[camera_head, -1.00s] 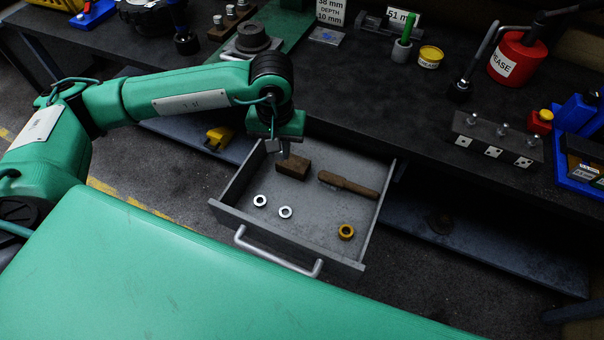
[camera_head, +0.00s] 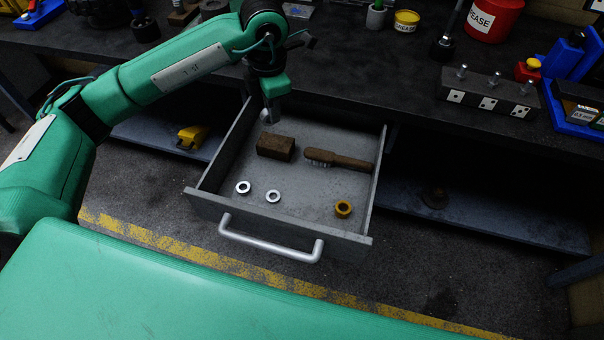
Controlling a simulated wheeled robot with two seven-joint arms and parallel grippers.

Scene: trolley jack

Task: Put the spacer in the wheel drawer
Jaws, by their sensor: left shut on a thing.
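The wheel drawer (camera_head: 318,225) stands pulled open below the bench, its handle (camera_head: 270,240) facing me. My left gripper (camera_head: 268,117) points down above the back left part of the drawer, behind the brown block. It is shut on a small grey thing, which I take to be the spacer; it is barely distinguishable from the fingertips. In the drawer lie two silver rings (camera_head: 243,187) (camera_head: 273,196), a brass-coloured ring (camera_head: 343,208), a brown block (camera_head: 276,147) and a wooden-handled brush (camera_head: 340,159). My right gripper is not in view.
The dark bench top (camera_head: 370,75) overhangs the back of the drawer. A block with pins (camera_head: 488,98), a red grease can (camera_head: 493,14) and blue holders stand on it. A yellow object (camera_head: 192,137) lies on the lower shelf to the left.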

